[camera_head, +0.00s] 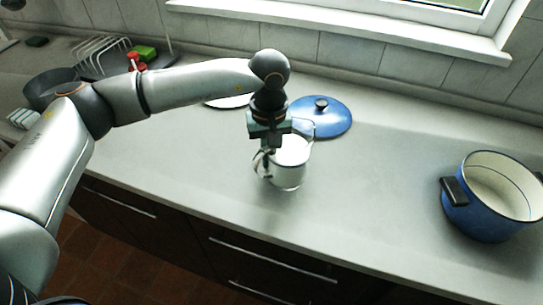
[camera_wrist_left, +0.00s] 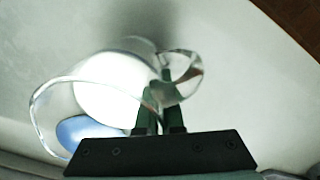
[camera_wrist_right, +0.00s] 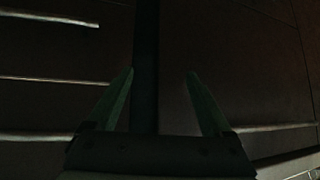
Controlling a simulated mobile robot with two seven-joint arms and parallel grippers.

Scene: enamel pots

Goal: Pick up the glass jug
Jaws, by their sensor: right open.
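The clear glass jug (camera_head: 289,174) with white contents is upright at the middle of the counter. Its handle is on the left side in the head view. My left gripper (camera_head: 271,146) points down at the jug's handle side. In the left wrist view the jug (camera_wrist_left: 110,88) shows from above, and the left fingers (camera_wrist_left: 158,100) are close together with the jug's glass by the handle between them. I cannot tell whether the jug's base touches the counter. My right gripper (camera_wrist_right: 160,78) is open and empty, seen only in its wrist view.
A blue lid (camera_head: 325,120) lies behind the jug. A blue pot (camera_head: 483,215) stands at the right. A dish rack (camera_head: 100,55) and dark pan (camera_head: 50,90) are at the far left. Counter between jug and pot is clear. Drawer fronts (camera_wrist_right: 50,50) face the right gripper.

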